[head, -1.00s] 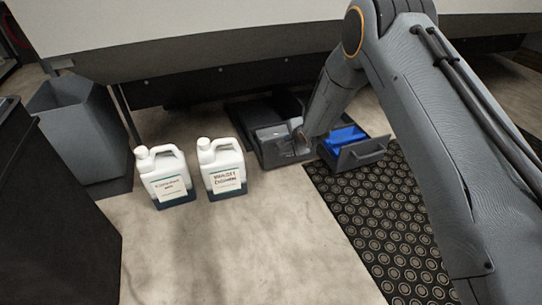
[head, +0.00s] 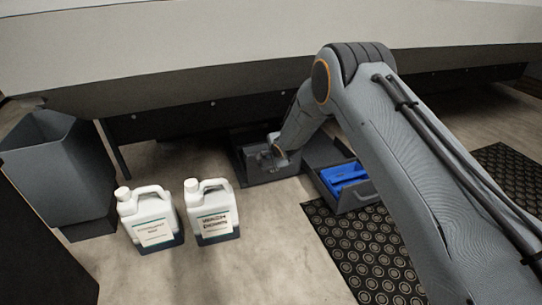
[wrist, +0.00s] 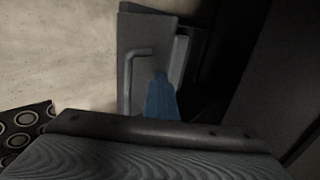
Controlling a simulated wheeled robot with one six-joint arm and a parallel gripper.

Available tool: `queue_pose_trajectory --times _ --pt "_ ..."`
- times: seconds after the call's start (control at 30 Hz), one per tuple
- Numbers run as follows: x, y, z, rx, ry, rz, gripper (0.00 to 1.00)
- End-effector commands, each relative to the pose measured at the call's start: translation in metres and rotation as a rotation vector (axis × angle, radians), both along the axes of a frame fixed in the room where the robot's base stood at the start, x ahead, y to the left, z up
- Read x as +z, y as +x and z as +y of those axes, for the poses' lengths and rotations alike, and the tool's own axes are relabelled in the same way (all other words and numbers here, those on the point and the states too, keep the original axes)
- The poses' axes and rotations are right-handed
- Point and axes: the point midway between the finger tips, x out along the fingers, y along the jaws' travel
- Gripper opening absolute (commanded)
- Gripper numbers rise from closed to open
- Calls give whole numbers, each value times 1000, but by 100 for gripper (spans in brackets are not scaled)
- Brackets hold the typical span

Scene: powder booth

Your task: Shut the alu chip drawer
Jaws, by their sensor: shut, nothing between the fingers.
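Two grey drawers sit low under the booth. The left drawer (head: 273,178) has grey contents; I take it as the alu chip drawer, though no label is readable. It sticks out less than the right drawer (head: 356,199), which stands open with blue contents (head: 344,174). My gripper (head: 274,152) is shut and empty at the left drawer's front; contact cannot be told. In the wrist view, a grey panel with a bar handle (wrist: 127,82) lies beyond a blue tapered shape, probably my gripper (wrist: 160,76).
Two white jugs (head: 147,219) (head: 211,212) stand on the floor left of the drawers. A grey bin (head: 58,170) is at the far left. A black studded mat (head: 350,250) lies in front of the right drawer. Bare floor lies between jugs and mat.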

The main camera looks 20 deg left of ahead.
Motion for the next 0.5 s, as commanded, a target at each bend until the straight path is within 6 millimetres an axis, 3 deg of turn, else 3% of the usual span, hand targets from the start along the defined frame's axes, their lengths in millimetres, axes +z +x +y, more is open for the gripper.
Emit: queue_pose_trajectory --times 0.5 --pt "5 3 -3 -2 9 -12 0"
